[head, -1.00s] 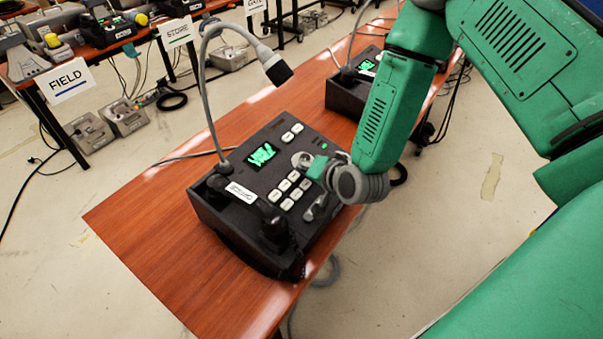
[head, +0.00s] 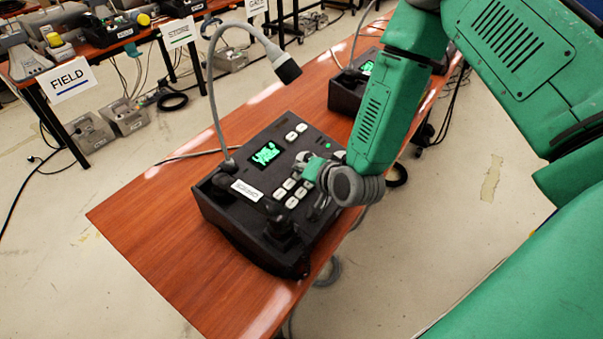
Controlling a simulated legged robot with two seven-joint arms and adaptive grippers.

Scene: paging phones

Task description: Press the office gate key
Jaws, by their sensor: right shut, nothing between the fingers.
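A black paging phone console (head: 222,205) sits on the wooden table. It has a green-lit screen (head: 266,154), a white label (head: 246,190) too blurred to read, and a gooseneck microphone (head: 287,69). Two white keys (head: 296,132) lie beside the screen, and a block of white keys (head: 290,184) lies below it. The key lettering is too small to read, so I cannot tell which is the office gate key. My right gripper (head: 311,171) is shut and empty, low over the upper right of the key block, hiding part of it. Contact cannot be told. My left gripper is out of view.
A second console (head: 346,93) stands farther back on the same table (head: 150,215), partly behind my right arm. Another table at the upper left holds more equipment and carries a FIELD sign (head: 70,80). The table's near left part is clear.

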